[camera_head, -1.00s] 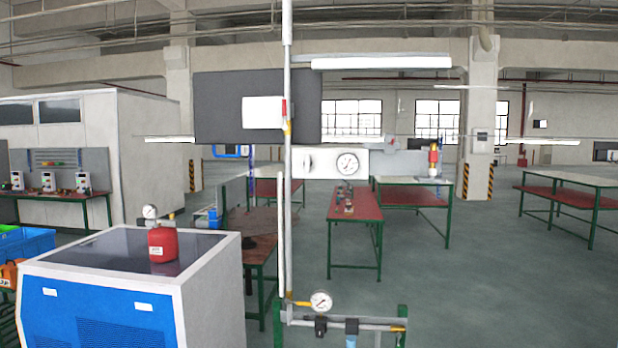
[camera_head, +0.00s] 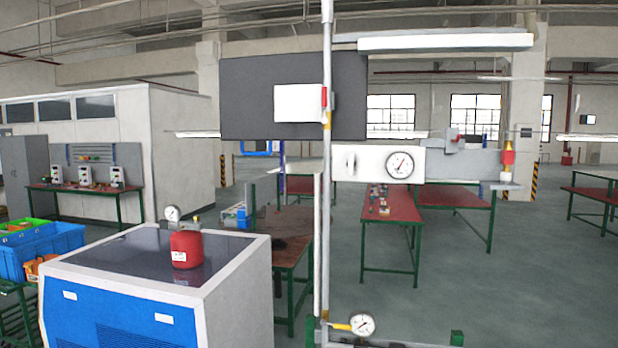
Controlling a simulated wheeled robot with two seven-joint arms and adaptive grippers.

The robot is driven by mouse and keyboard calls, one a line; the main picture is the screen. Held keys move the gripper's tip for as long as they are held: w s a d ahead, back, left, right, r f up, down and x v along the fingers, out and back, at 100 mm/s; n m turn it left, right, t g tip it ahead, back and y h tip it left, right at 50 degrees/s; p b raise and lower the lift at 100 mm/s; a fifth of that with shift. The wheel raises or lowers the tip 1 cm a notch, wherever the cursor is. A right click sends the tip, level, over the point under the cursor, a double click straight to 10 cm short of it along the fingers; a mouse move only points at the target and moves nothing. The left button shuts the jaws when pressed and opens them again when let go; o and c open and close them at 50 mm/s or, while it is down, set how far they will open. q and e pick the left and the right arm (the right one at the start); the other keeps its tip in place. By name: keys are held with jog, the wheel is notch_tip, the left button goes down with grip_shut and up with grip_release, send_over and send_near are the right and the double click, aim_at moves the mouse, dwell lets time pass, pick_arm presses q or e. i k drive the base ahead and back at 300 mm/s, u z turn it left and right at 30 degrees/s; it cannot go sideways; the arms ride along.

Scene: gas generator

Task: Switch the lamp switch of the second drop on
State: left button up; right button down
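A station with a thin upright pipe (camera_head: 326,200) stands right of centre. A long white lamp tube (camera_head: 445,42) is mounted at its top. A white box (camera_head: 299,103) sits on a dark board (camera_head: 245,80), beside a red-and-yellow valve (camera_head: 325,107) on the pipe. Below is a white panel (camera_head: 375,163) with a round gauge (camera_head: 400,165) and a small knob (camera_head: 350,163). I cannot tell which part is the lamp switch, or which station is the second drop. Neither gripper is in view.
A blue and white machine (camera_head: 120,325) with a red canister (camera_head: 186,249) on top stands at front left. A lower gauge (camera_head: 362,324) sits at the pipe's foot. Red-topped tables (camera_head: 390,240) stand behind. Open floor (camera_head: 530,290) lies to the right.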

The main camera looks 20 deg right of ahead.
aim_at(350, 164)
jog(key=u, duration=0.05)
jog(key=i, duration=0.75)
jog(key=z, duration=0.7)
jog(key=i, duration=0.4)
jog(key=z, duration=0.3)
